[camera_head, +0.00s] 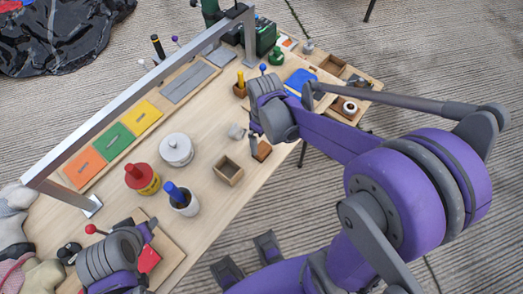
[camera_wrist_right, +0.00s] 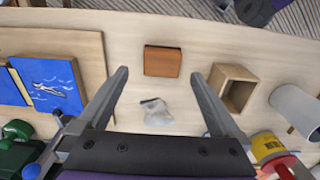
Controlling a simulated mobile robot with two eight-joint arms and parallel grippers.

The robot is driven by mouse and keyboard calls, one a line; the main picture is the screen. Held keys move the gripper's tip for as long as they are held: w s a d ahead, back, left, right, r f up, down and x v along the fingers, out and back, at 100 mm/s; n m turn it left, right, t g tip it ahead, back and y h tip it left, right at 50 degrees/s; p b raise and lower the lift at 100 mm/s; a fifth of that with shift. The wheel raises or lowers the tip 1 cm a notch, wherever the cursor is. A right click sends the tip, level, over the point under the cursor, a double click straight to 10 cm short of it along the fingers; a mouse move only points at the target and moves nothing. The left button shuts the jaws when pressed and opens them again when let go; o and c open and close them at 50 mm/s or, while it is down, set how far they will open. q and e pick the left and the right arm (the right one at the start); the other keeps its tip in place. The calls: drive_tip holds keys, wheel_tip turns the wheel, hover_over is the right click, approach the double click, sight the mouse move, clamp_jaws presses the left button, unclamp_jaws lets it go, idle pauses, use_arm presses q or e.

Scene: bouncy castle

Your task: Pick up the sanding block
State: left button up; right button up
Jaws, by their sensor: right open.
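The sanding block, which I take to be the small brown-orange block (camera_wrist_right: 162,61), lies flat on the wooden table. It shows in the wrist view just past and between my right fingertips. My right gripper (camera_wrist_right: 159,76) is open, its two grey fingers apart with nothing held between them. In the head view the block (camera_head: 262,151) is partly hidden by my right gripper (camera_head: 256,130), which hangs over it. My left gripper (camera_head: 148,236) is at the lower left over a wooden board; its jaws cannot be made out.
A crumpled grey piece (camera_wrist_right: 156,112) lies between my right fingers. An open wooden box (camera_wrist_right: 235,88) stands close to the right of the block. A blue pad (camera_wrist_right: 46,85) is at the left. A metal frame (camera_head: 140,95) spans the table; cups and jars stand mid-table.

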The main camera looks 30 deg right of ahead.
sight(262, 149)
drive_tip(key=shift+s+f, duration=0.15)
drive_tip(key=shift+f, duration=0.7)
drive_tip(key=f, duration=0.5)
drive_tip(key=shift+w+a+f+b, duration=0.1)
drive_tip(key=shift+w+a+b, duration=0.15)
drive_tip(key=shift+b, duration=0.05)
drive_tip(key=c, duration=1.3)
drive_tip(key=shift+r, duration=0.2)
wheel_tip(262, 149, up, 10)
drive_tip(key=shift+f+p, duration=0.1)
drive_tip(key=shift+p, duration=0.6)
